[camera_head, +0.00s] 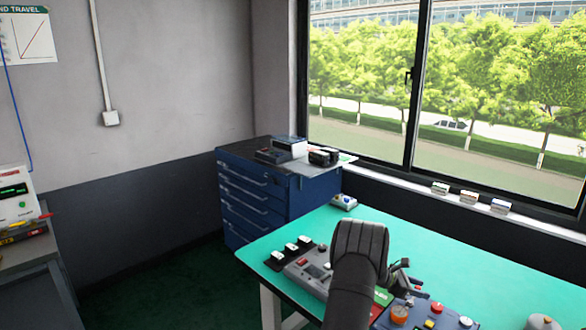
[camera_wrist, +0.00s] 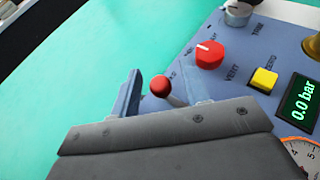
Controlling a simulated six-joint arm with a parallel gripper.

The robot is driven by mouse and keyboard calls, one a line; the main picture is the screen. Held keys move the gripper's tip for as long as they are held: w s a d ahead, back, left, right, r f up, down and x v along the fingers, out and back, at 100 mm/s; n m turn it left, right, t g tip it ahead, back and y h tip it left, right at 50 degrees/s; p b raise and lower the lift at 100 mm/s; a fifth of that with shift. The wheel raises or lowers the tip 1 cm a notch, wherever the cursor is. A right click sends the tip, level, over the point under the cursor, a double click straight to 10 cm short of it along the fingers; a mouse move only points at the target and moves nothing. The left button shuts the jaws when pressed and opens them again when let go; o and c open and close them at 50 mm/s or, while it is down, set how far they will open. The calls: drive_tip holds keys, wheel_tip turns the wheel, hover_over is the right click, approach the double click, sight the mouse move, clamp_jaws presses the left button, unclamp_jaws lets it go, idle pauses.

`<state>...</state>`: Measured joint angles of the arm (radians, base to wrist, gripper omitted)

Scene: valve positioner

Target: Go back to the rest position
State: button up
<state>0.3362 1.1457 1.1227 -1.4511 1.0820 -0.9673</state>
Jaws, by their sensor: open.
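My gripper (camera_wrist: 161,74) is open in the wrist view, with one finger on each side of a red ball-topped lever (camera_wrist: 160,86). I cannot tell whether either finger touches the lever. The lever stands at the edge of a blue-grey control panel (camera_wrist: 226,88). The panel has a red knob (camera_wrist: 208,54), a yellow button (camera_wrist: 264,79) and a display (camera_wrist: 299,104) reading 0.0 bar. In the head view, my dark arm reaches over the green table (camera_head: 450,265) at the panel (camera_head: 455,322) and hides part of it.
Left of my arm is a grey device (camera_head: 306,272) beside a black strip with white blocks (camera_head: 290,250). A blue drawer cabinet (camera_head: 255,200) stands behind the table's left end. Small blocks (camera_head: 469,196) line the window sill. The table's middle right is clear.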

idle(0.3)
drive_tip(key=v, duration=1.7)
drive_tip(key=x, duration=1.7)
drive_tip(key=n+t, duration=0.2)
drive_tip(key=a+n+t, duration=0.1)
drive_tip(key=shift+w+t, duration=0.3)
drive_tip(key=shift+w, duration=0.05)
drive_tip(key=v, duration=1.7)
drive_tip(key=s+d+r+m+g, duration=0.1)
drive_tip(key=d+m+g, duration=0.3)
drive_tip(key=d, duration=0.4)
drive_tip(key=s+d+r+m+g+y, duration=0.1)
drive_tip(key=s+d+r+m+g, duration=0.1)
drive_tip(key=d+m+g, duration=0.3)
drive_tip(key=d+r+g, duration=0.1)
drive_tip(key=d, duration=0.2)
drive_tip(key=shift+s+d+r, duration=0.25)
drive_tip(key=shift+d+r, duration=0.1)
